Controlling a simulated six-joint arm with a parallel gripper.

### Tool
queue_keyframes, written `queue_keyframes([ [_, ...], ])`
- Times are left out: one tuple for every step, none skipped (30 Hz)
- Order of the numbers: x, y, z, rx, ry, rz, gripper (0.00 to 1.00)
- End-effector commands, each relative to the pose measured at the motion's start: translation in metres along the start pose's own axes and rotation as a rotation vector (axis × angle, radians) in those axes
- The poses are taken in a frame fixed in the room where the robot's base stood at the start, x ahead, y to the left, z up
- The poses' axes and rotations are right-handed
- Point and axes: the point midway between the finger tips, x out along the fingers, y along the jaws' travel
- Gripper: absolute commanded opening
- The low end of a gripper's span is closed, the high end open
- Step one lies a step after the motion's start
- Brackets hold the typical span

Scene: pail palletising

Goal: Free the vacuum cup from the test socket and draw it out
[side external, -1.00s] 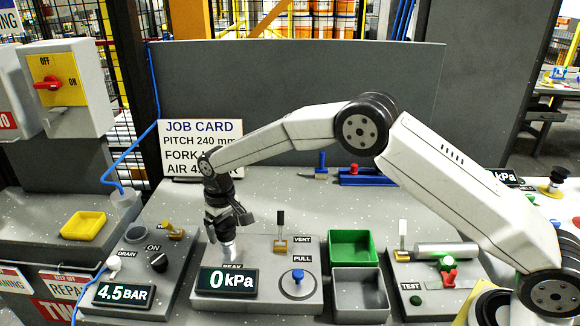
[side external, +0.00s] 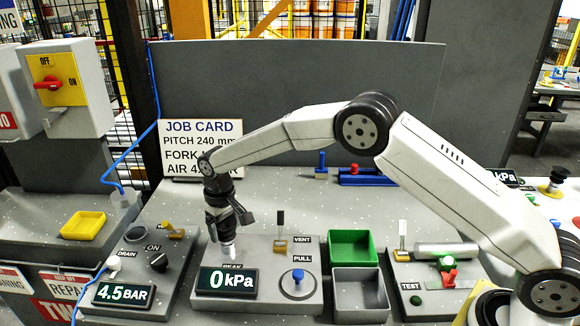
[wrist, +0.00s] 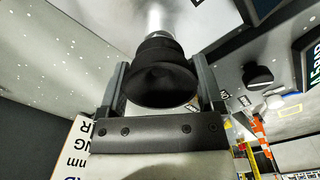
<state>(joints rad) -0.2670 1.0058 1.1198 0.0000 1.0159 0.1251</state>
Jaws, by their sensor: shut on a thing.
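My gripper (side external: 227,218) points down over the left part of the grey test unit, behind its 0 kPa display (side external: 228,281). In the wrist view my gripper (wrist: 163,65) has a finger on each side of the black vacuum cup (wrist: 162,84) and is shut on it. The cup's wide black lip faces the camera, and its silver stem (wrist: 154,18) runs away toward the grey unit. In the side view the pale stem (side external: 228,249) shows below my gripper. The test socket is hidden behind the display, so I cannot tell whether the stem is still seated.
The test unit has an upright lever (side external: 280,225) and a blue knob (side external: 298,276) right of my gripper. A green bin (side external: 353,232) and a grey bin (side external: 359,275) stand further right. The drain unit (side external: 143,268) is at left, and the job card (side external: 200,138) stands behind.

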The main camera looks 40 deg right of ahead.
Motion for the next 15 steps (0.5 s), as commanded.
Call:
queue_keyframes([
  [-0.001, 0.0, 0.0, 0.0, 0.001, 0.0, 0.24],
  [-0.002, 0.0, 0.0, 0.0, 0.001, 0.0, 0.24],
  [-0.003, 0.0, 0.0, 0.0, 0.001, 0.0, 0.24],
  [-0.003, 0.0, 0.0, 0.0, 0.001, 0.0, 0.24],
  [-0.004, 0.0, 0.0, 0.0, 0.001, 0.0, 0.24],
  [-0.005, 0.0, 0.0, 0.0, 0.001, 0.0, 0.24],
  [-0.005, 0.0, 0.0, 0.0, 0.001, 0.0, 0.24],
  [-0.006, 0.0, 0.0, 0.0, 0.001, 0.0, 0.24],
  [-0.007, 0.0, 0.0, 0.0, 0.002, 0.0, 0.24],
  [-0.008, 0.0, 0.0, 0.0, 0.002, 0.0, 0.24],
  [-0.008, 0.0, 0.0, 0.0, 0.002, 0.0, 0.24],
  [-0.009, 0.0, 0.0, 0.0, 0.002, 0.0, 0.24],
  [-0.01, 0.0, 0.0, 0.0, 0.002, 0.0, 0.24],
  [-0.01, 0.0, 0.0, 0.0, 0.002, 0.0, 0.24],
  [-0.011, 0.0, 0.0, 0.0, 0.001, 0.0, 0.24],
])
